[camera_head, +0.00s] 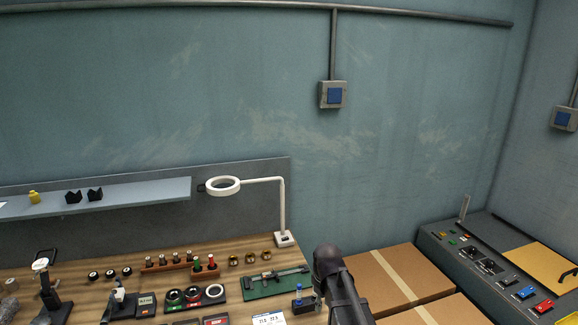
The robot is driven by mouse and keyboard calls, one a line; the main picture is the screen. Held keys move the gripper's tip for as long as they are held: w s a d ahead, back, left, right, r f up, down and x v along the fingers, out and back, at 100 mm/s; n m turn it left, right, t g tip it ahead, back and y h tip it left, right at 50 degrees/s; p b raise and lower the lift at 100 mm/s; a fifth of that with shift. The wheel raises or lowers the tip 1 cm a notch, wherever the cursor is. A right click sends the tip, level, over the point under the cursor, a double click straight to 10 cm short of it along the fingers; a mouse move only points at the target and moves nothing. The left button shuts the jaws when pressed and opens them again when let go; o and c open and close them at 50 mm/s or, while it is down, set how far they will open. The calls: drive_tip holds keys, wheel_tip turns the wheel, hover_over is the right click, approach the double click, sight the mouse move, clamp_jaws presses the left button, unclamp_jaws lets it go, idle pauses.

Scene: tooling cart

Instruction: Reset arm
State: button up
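A dark part of my own arm rises from the bottom edge, right of centre, with a rounded black top. It stands in front of the right end of the wooden workbench (75,262) and the left side of the cardboard boxes. My gripper's fingers do not show in this view, so I cannot see whether they are open or shut or hold anything.
The bench carries a white ring lamp (283,240), a green mat (262,290) with a caliper, and several small gauges and parts. A shelf (130,194) is behind. Cardboard boxes (372,283) and a control console (450,245) stand right. Space above is clear.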

drive_tip(key=s+d+f+m+b, duration=0.2)
drive_tip(key=s+d+m, duration=0.4)
drive_tip(key=s, duration=0.5)
drive_tip(key=shift+s+d+f+m, duration=0.2)
drive_tip(key=shift+d+m, duration=0.1)
drive_tip(key=shift+m, duration=0.6)
